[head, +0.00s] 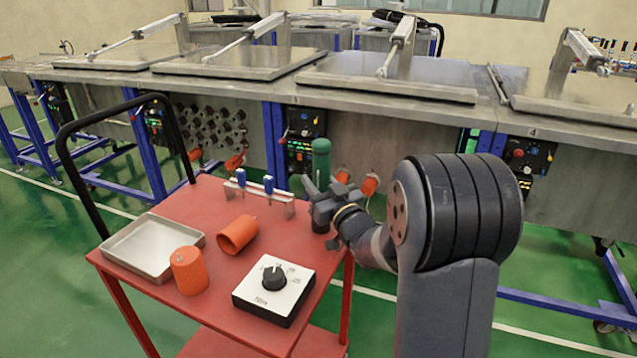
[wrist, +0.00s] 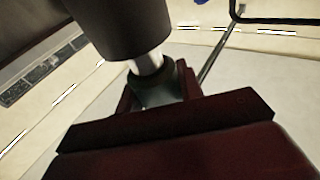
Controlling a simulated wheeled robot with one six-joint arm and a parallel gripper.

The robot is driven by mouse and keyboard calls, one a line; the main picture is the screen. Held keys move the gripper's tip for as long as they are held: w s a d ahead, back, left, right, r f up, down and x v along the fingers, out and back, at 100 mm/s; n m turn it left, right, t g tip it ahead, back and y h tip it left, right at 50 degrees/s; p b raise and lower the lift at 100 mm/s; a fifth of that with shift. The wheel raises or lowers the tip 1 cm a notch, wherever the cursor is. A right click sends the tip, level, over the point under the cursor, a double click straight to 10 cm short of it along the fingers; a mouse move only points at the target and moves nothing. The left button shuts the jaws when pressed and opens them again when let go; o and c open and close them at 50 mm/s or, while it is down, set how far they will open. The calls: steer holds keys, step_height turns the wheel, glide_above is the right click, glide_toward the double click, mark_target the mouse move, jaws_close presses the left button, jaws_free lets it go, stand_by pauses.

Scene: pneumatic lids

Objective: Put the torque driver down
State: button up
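The torque driver (head: 321,160) is upright, with a green upper part and a dark lower end, at the back right corner of the red cart. My gripper (head: 322,205) is around its middle. In the wrist view, my gripper's dark red fingers (wrist: 158,92) stand on both sides of a green section of the driver, with a silver shaft and a dark cylinder (wrist: 115,25) beyond it. The fingers look shut on it. I cannot tell whether its lower end touches the cart top.
The red cart (head: 215,285) holds a metal tray (head: 150,247), two orange cups (head: 189,270) (head: 238,234), a dial box (head: 273,288) and a metal rack (head: 262,198) with two blue-handled tools. A steel bench (head: 250,85) with hinged lids stands behind. Some cart top is clear between the rack and dial box.

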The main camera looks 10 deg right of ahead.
steer(key=o, duration=0.4)
steer(key=shift+r, duration=0.1)
steer(key=shift+r+p, duration=0.4)
steer(key=shift+p, duration=0.2)
steer(key=v, duration=1.2)
steer(key=shift+s+r, duration=0.1)
steer(key=shift+r, duration=0.15)
steer(key=x, duration=0.8)
steer(key=f+x, duration=0.1)
steer(key=x, duration=0.3)
steer(key=shift+f+b, duration=0.35)
steer(key=shift+b, duration=0.4)
steer(key=shift+r+p, duration=0.4)
steer(key=shift+p, duration=0.05)
steer(key=shift+f, duration=0.15)
